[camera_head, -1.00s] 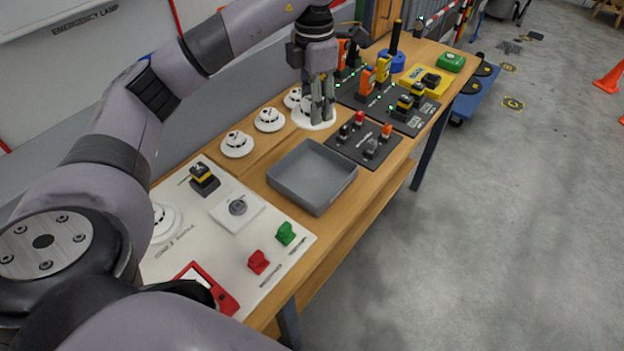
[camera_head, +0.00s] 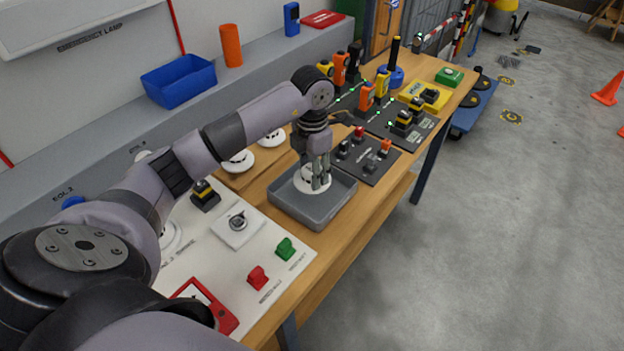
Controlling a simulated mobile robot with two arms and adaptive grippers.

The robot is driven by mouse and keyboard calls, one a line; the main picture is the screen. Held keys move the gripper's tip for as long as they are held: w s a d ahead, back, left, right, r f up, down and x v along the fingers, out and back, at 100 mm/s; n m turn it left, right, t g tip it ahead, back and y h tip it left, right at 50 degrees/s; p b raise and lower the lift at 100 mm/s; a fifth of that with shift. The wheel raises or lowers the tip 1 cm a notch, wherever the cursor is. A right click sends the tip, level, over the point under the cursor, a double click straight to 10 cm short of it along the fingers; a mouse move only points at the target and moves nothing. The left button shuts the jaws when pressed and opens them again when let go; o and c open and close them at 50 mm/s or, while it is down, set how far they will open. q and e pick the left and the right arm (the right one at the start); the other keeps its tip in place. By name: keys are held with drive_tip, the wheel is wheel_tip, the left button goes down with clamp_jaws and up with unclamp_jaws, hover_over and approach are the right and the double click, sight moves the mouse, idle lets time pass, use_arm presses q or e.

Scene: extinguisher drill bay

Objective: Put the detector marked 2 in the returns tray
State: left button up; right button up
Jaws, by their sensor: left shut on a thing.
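My left gripper (camera_head: 318,184) points down over the grey returns tray (camera_head: 335,213). It is shut on a white round detector (camera_head: 309,184), which is inside the tray's walls. I cannot tell whether the detector touches the tray floor, and no number on it can be read. Two other white detectors stand behind the tray, one at the left (camera_head: 238,162) and one farther right (camera_head: 272,138), partly behind my left arm. My right gripper is not in view.
A white panel (camera_head: 227,273) with red and green switches lies left of the tray. A dark board (camera_head: 369,166) with several small parts lies just right of it. A blue bin (camera_head: 179,82) stands on the back ledge. The grey floor at right is mostly clear.

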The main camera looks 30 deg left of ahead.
use_arm(q)
wheel_tip(320, 180, down, 3)
drive_tip(key=shift+f+p, duration=0.2)
drive_tip(key=shift+p, duration=0.25)
drive_tip(key=shift+f, duration=0.35)
drive_tip(key=shift+f, duration=0.1)
drive_tip(key=shift+f, duration=0.15)
drive_tip(key=o, duration=1.2)
